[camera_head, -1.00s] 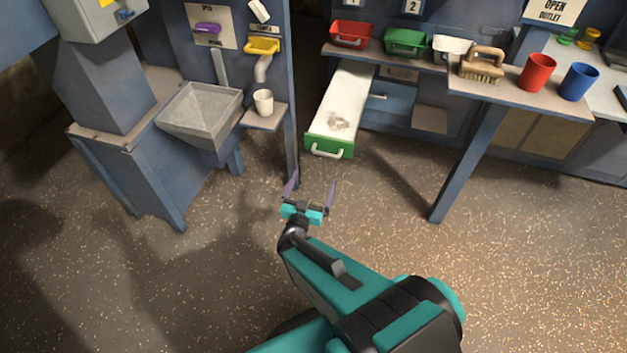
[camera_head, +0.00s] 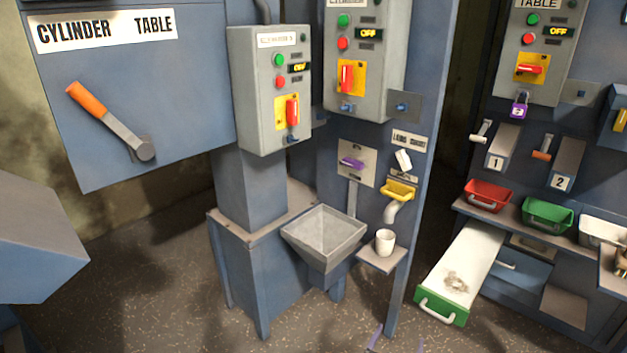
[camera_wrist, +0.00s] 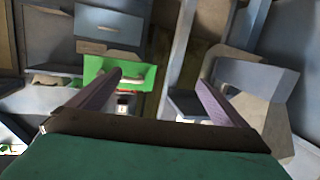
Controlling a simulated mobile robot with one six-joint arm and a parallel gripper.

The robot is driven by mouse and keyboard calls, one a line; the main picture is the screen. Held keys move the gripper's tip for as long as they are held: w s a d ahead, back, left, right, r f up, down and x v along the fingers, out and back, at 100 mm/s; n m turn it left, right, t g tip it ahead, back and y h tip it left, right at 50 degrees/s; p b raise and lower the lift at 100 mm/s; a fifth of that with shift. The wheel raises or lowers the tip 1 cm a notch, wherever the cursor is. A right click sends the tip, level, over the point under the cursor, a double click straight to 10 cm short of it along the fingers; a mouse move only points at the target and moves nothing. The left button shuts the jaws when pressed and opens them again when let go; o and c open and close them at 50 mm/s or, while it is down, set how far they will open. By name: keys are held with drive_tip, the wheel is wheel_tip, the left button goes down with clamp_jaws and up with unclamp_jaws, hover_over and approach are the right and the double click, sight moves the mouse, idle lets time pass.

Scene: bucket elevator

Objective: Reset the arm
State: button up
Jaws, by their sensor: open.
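My gripper (camera_wrist: 160,97) is open and empty in the wrist view, with its two purple fingers spread apart. In the head view only the fingertips (camera_head: 395,340) show at the bottom edge; the rest of the arm is out of frame. The green-fronted drawer (camera_head: 443,308) is pulled out, with a small pale pile on its white floor. In the wrist view its green front (camera_wrist: 137,75) shows beyond the left finger. No finger is seen touching anything.
A grey hopper (camera_head: 325,235) and a white cup (camera_head: 385,240) on a small shelf stand left of the drawer. A blue post (camera_head: 405,270) rises between cup and drawer. Red (camera_head: 486,196) and green bins (camera_head: 547,215) sit on the right shelf. Open floor lies front left.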

drive_tip(key=s+a+f+n+g+y, duration=0.3)
drive_tip(key=a+f+n+g+y, duration=0.3)
drive_tip(key=a+f, duration=0.55)
drive_tip(key=s+a+f+g+y, duration=0.1)
drive_tip(key=s+f+g+y, duration=0.3)
drive_tip(key=s+f, duration=0.5)
drive_tip(key=s+d+r+g+h+p, duration=0.1)
drive_tip(key=s+g, duration=0.4)
drive_tip(key=s, duration=0.4)
drive_tip(key=s+d+r+g+h, duration=0.2)
drive_tip(key=s+g, duration=0.2)
drive_tip(key=s, duration=0.6)
wheel_tip(320, 180, up, 12)
drive_tip(key=s+m+p, duration=0.1)
drive_tip(key=p, duration=1.1)
drive_tip(key=shift+s+a+r+g+y, duration=0.2)
drive_tip(key=shift+a+r+g+y, duration=0.1)
drive_tip(key=shift+a+g, duration=0.1)
drive_tip(key=shift+c, duration=0.4)
